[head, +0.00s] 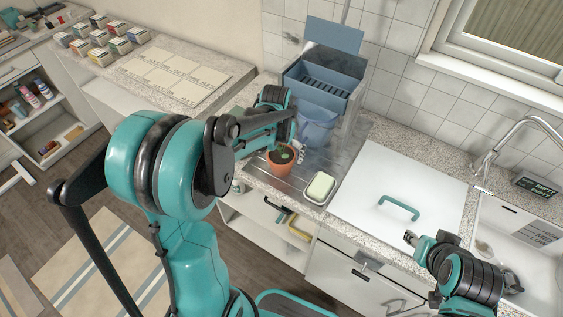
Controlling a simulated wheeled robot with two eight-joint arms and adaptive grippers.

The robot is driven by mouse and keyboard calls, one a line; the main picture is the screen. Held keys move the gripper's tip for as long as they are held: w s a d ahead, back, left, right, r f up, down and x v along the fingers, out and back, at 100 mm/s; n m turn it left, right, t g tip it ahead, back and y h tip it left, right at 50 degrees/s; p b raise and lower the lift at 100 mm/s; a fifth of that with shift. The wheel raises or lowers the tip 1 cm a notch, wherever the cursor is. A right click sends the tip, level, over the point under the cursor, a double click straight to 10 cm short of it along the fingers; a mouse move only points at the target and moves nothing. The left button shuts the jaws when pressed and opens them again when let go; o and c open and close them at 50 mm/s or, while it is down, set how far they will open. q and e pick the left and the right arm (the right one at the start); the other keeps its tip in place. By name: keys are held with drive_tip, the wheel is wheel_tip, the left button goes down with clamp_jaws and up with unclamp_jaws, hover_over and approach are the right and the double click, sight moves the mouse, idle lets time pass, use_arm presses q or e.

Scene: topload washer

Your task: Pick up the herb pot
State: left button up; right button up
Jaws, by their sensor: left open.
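My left gripper (297,148) is open, just behind and to the right of the pot's rim. My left forearm passes behind the pot and partly hides the area there. Whether a finger touches the pot cannot be told. My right gripper (411,239) is at the lower right, in front of the white lid, far from the pot; its jaw opening is too small to read.
A soap dish with a pale green bar (321,187) sits right of the pot. A blue bucket (316,125) and an open blue box (323,75) stand behind. A white lid with a teal handle (399,207) and a sink (520,235) lie further right.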

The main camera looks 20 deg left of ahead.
sight(282, 161)
use_arm(q)
drive_tip(key=f, duration=0.1)
drive_tip(key=f+b, duration=0.1)
drive_tip(key=f, duration=0.2)
drive_tip(key=shift+w+d+f, duration=0.1)
drive_tip(key=shift+w+f, duration=0.1)
drive_tip(key=shift+w, duration=0.05)
drive_tip(key=shift+r, duration=0.1)
drive_tip(key=c, duration=1.8)
drive_tip(key=shift+o, duration=0.2)
